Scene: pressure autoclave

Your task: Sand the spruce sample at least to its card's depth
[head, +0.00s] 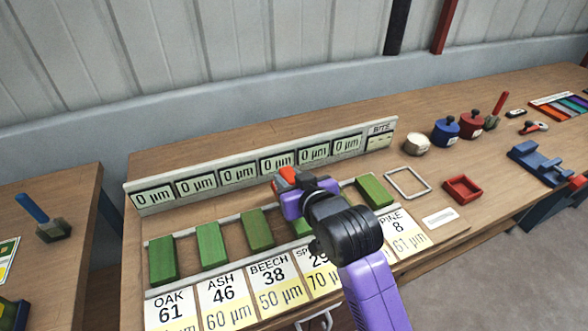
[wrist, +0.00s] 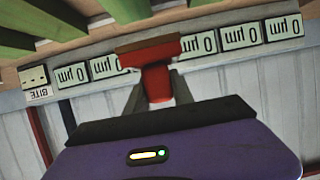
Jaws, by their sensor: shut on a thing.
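My gripper (wrist: 156,88) is shut on a red sanding tool (wrist: 158,52) with a wide, flat brownish head. In the head view the red tool (head: 285,177) is above the row of green samples, behind the spruce place. The spruce sample (head: 301,227) is green and partly hidden by my arm. Its card (head: 317,265) reads 29 and 70 µm, with its right part covered. Several displays on the long panel (head: 160,206) read 0 µm. The BITE display (head: 379,141) at the right end shows dashes. I cannot tell whether the tool touches anything.
Other green samples, oak (head: 163,259), ash (head: 211,244), beech (head: 258,230) and pine (head: 374,192), lie in the row. To the right are a white frame (head: 389,176), a red tray (head: 463,187), pots (head: 445,131) and a blue holder (head: 540,163). A second bench (head: 60,195) stands left.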

